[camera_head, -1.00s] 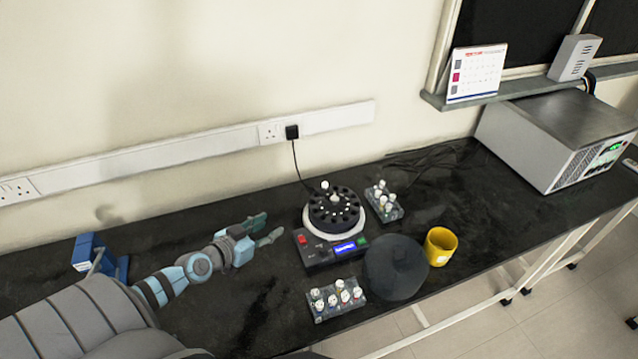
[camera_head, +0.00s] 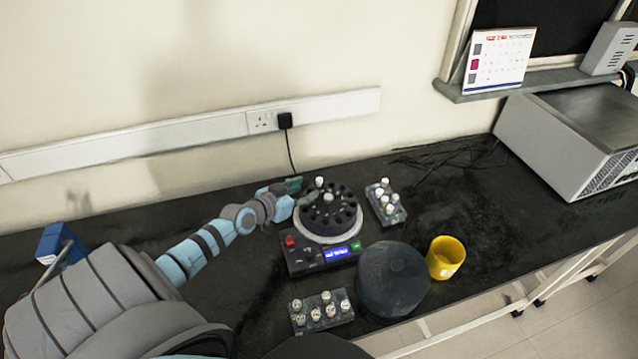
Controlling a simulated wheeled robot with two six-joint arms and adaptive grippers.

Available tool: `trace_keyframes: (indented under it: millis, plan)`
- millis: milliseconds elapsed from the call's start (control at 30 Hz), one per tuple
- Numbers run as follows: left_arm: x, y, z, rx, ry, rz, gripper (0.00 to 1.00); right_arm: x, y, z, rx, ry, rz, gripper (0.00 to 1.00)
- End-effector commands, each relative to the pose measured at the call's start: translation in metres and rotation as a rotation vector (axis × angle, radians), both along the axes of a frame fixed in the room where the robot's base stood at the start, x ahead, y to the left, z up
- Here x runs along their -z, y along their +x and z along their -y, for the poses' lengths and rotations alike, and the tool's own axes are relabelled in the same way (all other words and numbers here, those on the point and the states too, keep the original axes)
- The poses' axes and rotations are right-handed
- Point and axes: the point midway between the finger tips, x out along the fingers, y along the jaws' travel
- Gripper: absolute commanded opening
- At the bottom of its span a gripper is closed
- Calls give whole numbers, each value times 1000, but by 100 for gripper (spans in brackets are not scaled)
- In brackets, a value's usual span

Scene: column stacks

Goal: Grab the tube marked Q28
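A centrifuge (camera_head: 320,253) stands on the black bench with its round black rotor (camera_head: 329,214) uncovered. A white-capped tube (camera_head: 319,182) stands up at the rotor's back edge. One rack (camera_head: 386,204) of white-capped tubes is right of the rotor, and another rack (camera_head: 321,313) is in front of the centrifuge. The markings are too small to read, so I cannot tell which tube is Q28. My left gripper (camera_head: 303,192) is at the rotor's left back edge, close to the standing tube. Its fingers look spread, with the tube apart from them. My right gripper is out of view.
A round dark lid (camera_head: 393,279) lies right of the centrifuge, beside a yellow mug (camera_head: 445,257). A blue object (camera_head: 60,245) stands at the far left. A grey instrument (camera_head: 575,140) fills the right end. A power cable (camera_head: 291,153) runs down behind the rotor.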

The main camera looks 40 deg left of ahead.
Motion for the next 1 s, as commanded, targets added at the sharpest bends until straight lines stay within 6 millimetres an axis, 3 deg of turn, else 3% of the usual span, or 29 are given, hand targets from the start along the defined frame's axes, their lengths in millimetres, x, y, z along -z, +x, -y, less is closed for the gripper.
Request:
trace_keyframes:
  millis: [200, 300, 500, 700, 1000]
  plan:
    - [5, 42, -2, 0, -3, 6, 40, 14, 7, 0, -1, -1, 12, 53]
    - [9, 51, -2, 4, -2, 3, 40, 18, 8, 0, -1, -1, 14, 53]
    - [6, 53, -1, 5, 0, 3, 38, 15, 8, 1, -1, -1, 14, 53]
    - [6, 52, -1, 5, -1, 3, 7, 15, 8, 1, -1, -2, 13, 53]
    - [6, 52, -1, 5, -1, 2, 7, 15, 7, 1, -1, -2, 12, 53]
